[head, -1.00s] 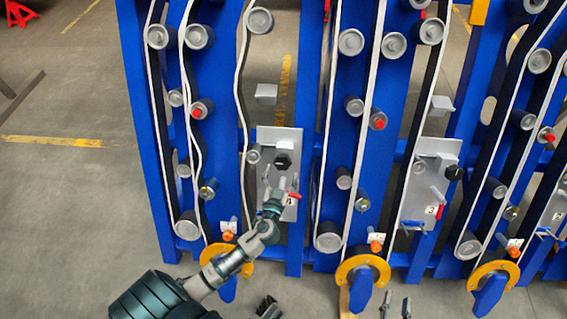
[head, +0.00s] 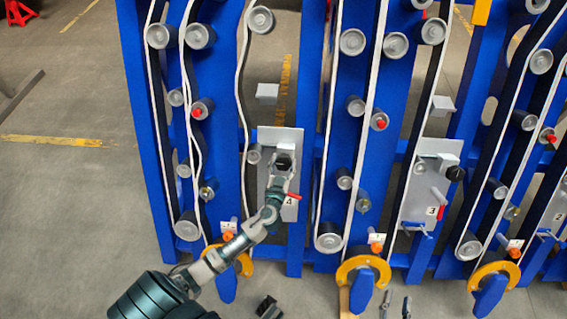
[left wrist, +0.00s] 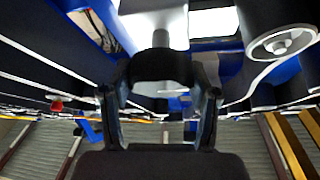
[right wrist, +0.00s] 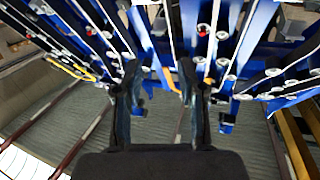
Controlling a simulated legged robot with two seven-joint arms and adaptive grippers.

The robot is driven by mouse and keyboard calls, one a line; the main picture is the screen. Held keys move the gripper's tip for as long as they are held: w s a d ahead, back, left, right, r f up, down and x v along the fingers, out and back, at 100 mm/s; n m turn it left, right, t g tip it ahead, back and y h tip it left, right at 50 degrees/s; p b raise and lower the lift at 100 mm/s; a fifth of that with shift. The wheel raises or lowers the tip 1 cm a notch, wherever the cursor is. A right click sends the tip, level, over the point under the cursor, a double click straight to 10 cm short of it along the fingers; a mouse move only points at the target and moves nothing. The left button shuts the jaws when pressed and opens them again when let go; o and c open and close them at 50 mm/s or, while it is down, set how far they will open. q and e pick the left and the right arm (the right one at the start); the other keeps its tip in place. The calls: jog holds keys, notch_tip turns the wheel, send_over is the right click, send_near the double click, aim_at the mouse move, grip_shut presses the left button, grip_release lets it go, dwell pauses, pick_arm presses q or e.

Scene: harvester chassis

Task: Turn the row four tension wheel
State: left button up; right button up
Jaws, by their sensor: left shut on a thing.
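The row four tension wheel is a small black knob (head: 284,162) on the grey plate (head: 263,183) marked 4. In the left wrist view the black wheel (left wrist: 158,68) sits between my fingers, with a grey shaft behind it. My left gripper (head: 282,174) reaches up to it and is shut on it; it also shows in the left wrist view (left wrist: 160,92). The head view partly hides the contact. My right gripper (head: 395,306) is low at the bottom edge, open and empty; its fingers stand apart in the right wrist view (right wrist: 158,80).
A red-tipped lever (head: 291,195) is just below the wheel on the same plate. A similar plate marked 3 (head: 413,205) with its own black knob is to the right. Blue frames, rollers, belts and yellow rings (head: 363,262) surround them.

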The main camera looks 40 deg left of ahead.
jog(key=shift+a, duration=0.15)
